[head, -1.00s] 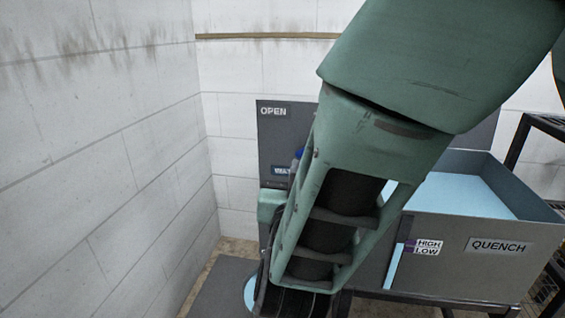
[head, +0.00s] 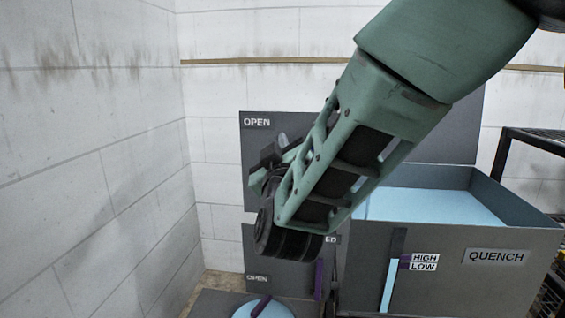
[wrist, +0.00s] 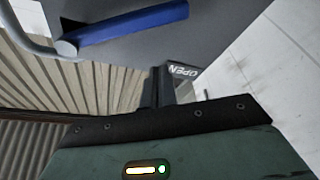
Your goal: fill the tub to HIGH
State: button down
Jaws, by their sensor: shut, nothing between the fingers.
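The grey tub (head: 480,280) marked QUENCH stands at the right and holds pale blue liquid (head: 430,203). Its sight gauge shows a pale blue column (head: 388,287) reaching about the HIGH and LOW marks (head: 424,261); I cannot tell exactly which. A dark upper panel (head: 257,150) with an OPEN label stands left of the tub. My gripper (head: 268,165) is in front of this panel, below the label. In the wrist view my gripper (wrist: 158,88) is shut and empty. A blue lever (wrist: 130,22) lies apart beyond its fingertips, near the OPEN label. In the head view my arm hides the lever.
A lower panel (head: 257,262) has another OPEN label, and a purple handle (head: 318,280) is beside it. A pale blue disc with a purple bar (head: 262,307) lies below. White block walls (head: 120,150) close the left side. A dark rack (head: 540,150) stands at the far right.

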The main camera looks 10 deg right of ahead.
jog(key=shift+w+d+f+b, duration=0.35)
jog(key=shift+d+f, duration=0.25)
jog(key=shift+f, duration=0.1)
jog(key=shift+w+d+f+b, duration=0.35)
jog(key=shift+d+f, duration=0.25)
jog(key=shift+f, duration=0.1)
jog(key=shift+s+n+p, duration=0.1)
jog(key=shift+n+p, duration=0.2)
jog(key=shift+p, duration=0.15)
